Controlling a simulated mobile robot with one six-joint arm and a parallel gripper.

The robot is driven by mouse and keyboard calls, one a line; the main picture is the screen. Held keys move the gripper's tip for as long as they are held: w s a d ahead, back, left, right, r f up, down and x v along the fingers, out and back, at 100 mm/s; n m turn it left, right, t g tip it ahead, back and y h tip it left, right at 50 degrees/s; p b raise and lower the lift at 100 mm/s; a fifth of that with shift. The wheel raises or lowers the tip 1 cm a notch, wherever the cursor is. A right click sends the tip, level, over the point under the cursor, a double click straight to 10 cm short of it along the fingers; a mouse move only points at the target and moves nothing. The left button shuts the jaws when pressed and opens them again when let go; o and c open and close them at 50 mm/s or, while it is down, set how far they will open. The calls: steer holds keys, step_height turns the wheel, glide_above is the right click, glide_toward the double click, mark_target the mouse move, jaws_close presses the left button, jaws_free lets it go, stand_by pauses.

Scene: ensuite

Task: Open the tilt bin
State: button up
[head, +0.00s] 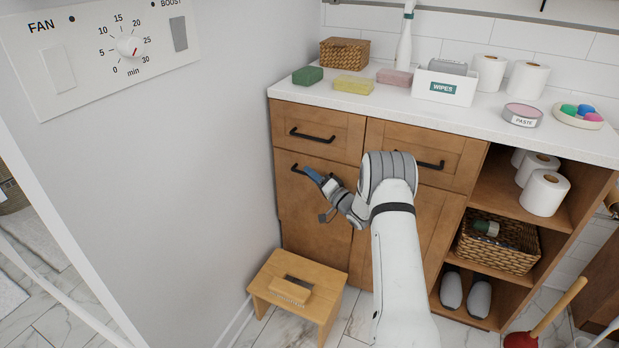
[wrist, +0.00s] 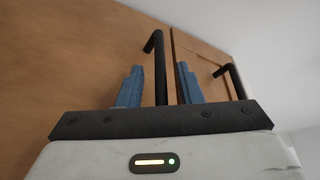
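The tilt bin (head: 315,222) is the tall wooden front at the lower left of the cabinet; it looks shut. Its black bar handle (head: 296,169) is near its top, partly hidden behind my gripper. My gripper (head: 310,173) is at this handle, its blue fingers pointing toward it. In the wrist view, the handle (wrist: 159,72) stands between the two fingers of my gripper (wrist: 158,86), with a visible gap on each side. The fingers are apart and not closed on the bar.
A drawer with a black handle (head: 312,135) is just above the bin. A wooden stool (head: 262,286) with a brush on it stands on the floor before the cabinet's left end. A grey-white wall (head: 205,175) runs close along the left. Sponges and rolls stand on the countertop (head: 450,112).

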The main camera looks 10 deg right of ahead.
jaws_close()
stand_by(0.4)
